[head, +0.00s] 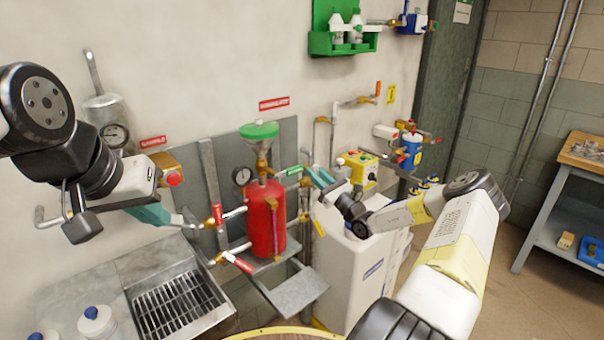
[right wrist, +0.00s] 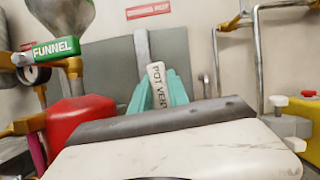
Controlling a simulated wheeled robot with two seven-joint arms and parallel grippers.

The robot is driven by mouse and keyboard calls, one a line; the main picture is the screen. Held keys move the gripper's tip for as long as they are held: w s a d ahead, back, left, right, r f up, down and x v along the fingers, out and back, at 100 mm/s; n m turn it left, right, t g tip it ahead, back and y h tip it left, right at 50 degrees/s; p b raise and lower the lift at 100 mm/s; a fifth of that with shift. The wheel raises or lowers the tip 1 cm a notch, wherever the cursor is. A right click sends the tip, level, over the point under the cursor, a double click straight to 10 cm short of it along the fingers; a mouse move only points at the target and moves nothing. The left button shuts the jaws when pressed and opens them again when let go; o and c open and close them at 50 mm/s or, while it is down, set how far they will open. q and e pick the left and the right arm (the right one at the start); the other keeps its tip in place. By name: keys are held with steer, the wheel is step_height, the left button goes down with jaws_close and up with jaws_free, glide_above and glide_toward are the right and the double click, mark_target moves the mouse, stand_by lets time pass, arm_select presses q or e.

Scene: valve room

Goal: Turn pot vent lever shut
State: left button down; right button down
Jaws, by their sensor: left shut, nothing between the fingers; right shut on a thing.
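The pot vent lever (right wrist: 158,84) carries a white "POT VENT" label and stands between the teal fingers of my right gripper (right wrist: 158,92) in the right wrist view. The gripper is shut on it. In the head view, my right gripper (head: 316,176) is right of the red pot (head: 264,222), and its fingers hide most of the lever. The pot also shows at the left of the right wrist view (right wrist: 72,118). My left gripper (head: 178,219) is shut and empty, left of the pot, close to a red-handled valve (head: 217,213).
A green-topped funnel (head: 260,131) stands above the pot, with a green "FUNNEL" lever (right wrist: 55,48) near it. A gauge (head: 242,177) and pipes crowd the wall. A sink with a grate (head: 180,300) is below left. A white container (head: 350,265) stands below my right arm.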

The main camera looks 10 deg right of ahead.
steer(key=shift+w+d+m+h, duration=0.1)
steer(key=shift+d+m+h, duration=0.25)
steer(key=shift+m, duration=0.35)
steer(key=c, duration=1.3)
jaws_free()
steer(key=shift+o, duration=0.2)
steer(key=v, duration=0.7)
steer(key=shift+s+f, duration=0.3)
steer(key=shift+f, duration=0.05)
steer(key=shift+d, duration=0.15)
